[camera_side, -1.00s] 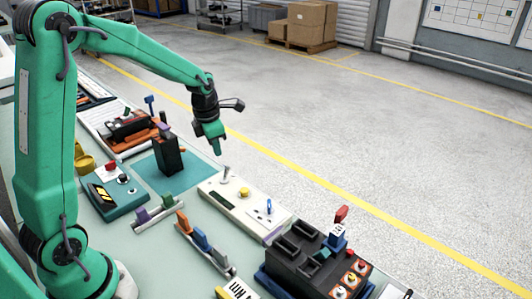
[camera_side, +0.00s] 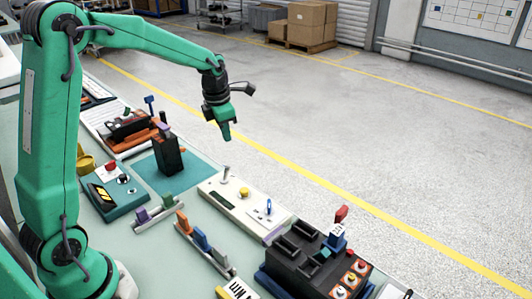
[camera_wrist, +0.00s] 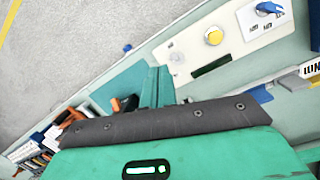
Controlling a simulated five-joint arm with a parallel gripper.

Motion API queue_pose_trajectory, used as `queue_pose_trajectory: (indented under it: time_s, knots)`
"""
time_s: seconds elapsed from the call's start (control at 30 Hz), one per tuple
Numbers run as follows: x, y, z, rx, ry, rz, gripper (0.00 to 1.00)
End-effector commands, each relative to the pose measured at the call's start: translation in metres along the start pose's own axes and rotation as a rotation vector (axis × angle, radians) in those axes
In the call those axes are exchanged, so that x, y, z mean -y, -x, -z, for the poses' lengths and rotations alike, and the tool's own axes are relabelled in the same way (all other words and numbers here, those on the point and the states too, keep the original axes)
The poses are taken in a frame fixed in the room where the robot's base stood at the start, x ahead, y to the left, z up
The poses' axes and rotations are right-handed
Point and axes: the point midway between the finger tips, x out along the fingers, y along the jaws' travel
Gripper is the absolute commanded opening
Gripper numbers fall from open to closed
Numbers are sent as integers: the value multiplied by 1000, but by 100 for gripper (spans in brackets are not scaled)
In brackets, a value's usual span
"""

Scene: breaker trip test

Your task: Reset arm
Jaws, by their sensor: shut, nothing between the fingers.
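My gripper (camera_side: 226,131) is green, shut and empty, held in the air above the far edge of the bench in the side view. In the wrist view its green fingers (camera_wrist: 157,88) point over the bench. A black breaker (camera_side: 168,155) with a purple lever stands upright on a teal mat (camera_side: 146,174), to the left of and below my gripper in the side view. A cream panel (camera_side: 243,203) with a metal toggle, a yellow button and a blue switch lies in front; it also shows in the wrist view (camera_wrist: 180,55).
A teal meter box (camera_side: 112,198) sits left of the mat. Racks with coloured clips (camera_side: 203,245) lie in front. A black unit with knobs (camera_side: 312,262) stands at the right front. An orange and black device (camera_side: 130,128) lies behind. The air around my gripper is clear.

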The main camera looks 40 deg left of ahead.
Motion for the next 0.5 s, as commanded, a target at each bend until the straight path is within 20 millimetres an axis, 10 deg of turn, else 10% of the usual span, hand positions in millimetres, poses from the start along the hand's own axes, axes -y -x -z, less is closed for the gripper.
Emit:
queue_pose_trajectory:
  time_s: [0.5]
  knots:
    - [10,17,6,18,-149,-10,0]
